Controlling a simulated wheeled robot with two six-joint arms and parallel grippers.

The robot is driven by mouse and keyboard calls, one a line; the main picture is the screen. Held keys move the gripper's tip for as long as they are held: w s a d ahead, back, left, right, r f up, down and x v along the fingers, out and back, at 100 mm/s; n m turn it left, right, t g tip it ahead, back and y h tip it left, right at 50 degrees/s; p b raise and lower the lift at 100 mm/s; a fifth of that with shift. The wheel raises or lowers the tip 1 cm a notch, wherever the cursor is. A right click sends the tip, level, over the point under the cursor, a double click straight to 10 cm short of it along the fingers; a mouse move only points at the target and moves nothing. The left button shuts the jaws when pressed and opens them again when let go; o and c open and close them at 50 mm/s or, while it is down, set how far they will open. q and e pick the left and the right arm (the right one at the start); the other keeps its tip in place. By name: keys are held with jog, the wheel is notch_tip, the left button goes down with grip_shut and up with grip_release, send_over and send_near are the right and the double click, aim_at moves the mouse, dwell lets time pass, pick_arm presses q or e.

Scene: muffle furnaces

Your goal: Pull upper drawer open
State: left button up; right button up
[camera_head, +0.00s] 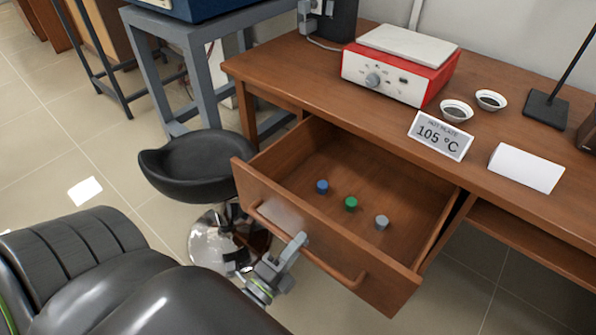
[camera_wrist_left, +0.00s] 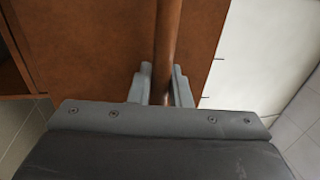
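The upper drawer (camera_head: 330,215) of the brown desk is pulled well out, and its inside shows from above. Its long brown bar handle (camera_head: 325,268) runs across the front panel. My left gripper (camera_head: 294,246) is at the handle, left of its middle. In the left wrist view the handle (camera_wrist_left: 167,50) runs between the two grey fingers of my left gripper (camera_wrist_left: 162,88), which sit close against it on both sides. Inside the drawer are a blue knob-like piece (camera_head: 322,186), a green one (camera_head: 351,203) and a grey one (camera_head: 382,222). My right gripper is not in view.
On the desk (camera_head: 300,75) stand a red hot plate (camera_head: 400,70), two small bowls, a 105 °C sign (camera_head: 440,136), a blank white card (camera_head: 526,168) and a black stand base. A black stool (camera_head: 195,170) is close left of the drawer. Tiled floor shows at lower right.

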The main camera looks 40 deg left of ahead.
pick_arm(q)
jog(key=o, duration=0.3)
